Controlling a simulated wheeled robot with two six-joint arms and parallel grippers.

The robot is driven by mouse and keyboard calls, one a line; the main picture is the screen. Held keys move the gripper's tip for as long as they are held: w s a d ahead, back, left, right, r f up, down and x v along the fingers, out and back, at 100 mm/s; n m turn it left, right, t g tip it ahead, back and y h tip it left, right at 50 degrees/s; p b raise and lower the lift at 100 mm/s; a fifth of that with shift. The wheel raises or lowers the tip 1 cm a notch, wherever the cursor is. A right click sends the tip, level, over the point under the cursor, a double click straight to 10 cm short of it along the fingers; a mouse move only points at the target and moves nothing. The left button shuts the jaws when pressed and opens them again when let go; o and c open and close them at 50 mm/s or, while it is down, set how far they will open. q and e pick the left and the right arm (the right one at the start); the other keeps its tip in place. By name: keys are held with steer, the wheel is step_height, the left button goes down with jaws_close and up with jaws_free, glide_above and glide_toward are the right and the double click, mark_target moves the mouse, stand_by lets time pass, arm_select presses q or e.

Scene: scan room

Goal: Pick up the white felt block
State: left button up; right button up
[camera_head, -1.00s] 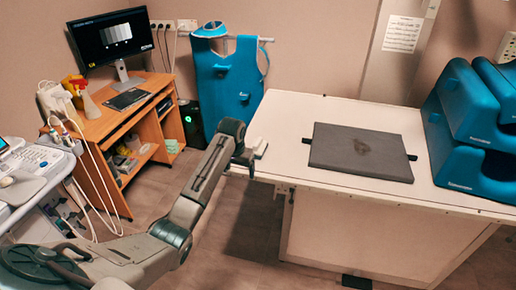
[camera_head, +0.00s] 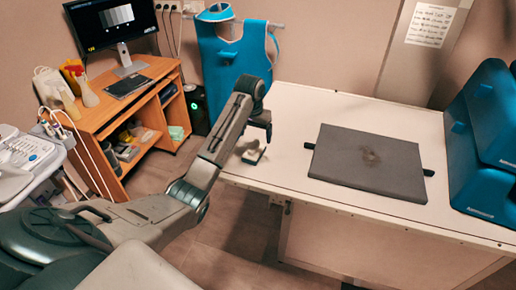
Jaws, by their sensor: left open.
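A small whitish block (camera_head: 253,156) with a darker part on top lies on the white table (camera_head: 300,103) near its left edge; I take it for the white felt block. My left gripper (camera_head: 268,136) comes in from the left and hangs over the table close to the block, up and right of it in the picture. It is open, with nothing seen between its fingers. The gap between gripper and block is hard to judge. My right gripper is out of view.
A dark grey pad (camera_head: 367,160) lies on the table right of the block, with blue cushions (camera_head: 490,110) beyond. A wooden desk (camera_head: 110,105) with a monitor (camera_head: 112,25) stands at left. A blue apron (camera_head: 232,60) hangs behind my arm.

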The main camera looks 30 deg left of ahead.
mark_target(254, 145)
arm_select(q)
steer(key=shift+s+f+p, duration=0.15)
steer(key=shift+f+p, duration=0.05)
steer(key=shift+f, duration=0.45)
steer(key=shift+s+f+p, duration=0.15)
steer(key=shift+f, duration=0.45)
steer(key=shift+w+a+f, duration=0.1)
steer(key=shift+w+f, duration=0.05)
steer(key=shift+f, duration=0.15)
steer(key=f, duration=0.1)
steer(key=f+p, duration=0.1)
steer(key=f, duration=0.1)
steer(key=w+f+p, duration=0.1)
steer(key=shift+a+f, duration=0.15)
steer(key=shift+a, duration=0.25)
steer(key=shift+f, duration=0.25)
steer(key=shift+w+f, duration=0.1)
steer(key=shift+f, duration=0.05)
steer(key=shift+c, duration=0.4)
steer(key=c, duration=1)
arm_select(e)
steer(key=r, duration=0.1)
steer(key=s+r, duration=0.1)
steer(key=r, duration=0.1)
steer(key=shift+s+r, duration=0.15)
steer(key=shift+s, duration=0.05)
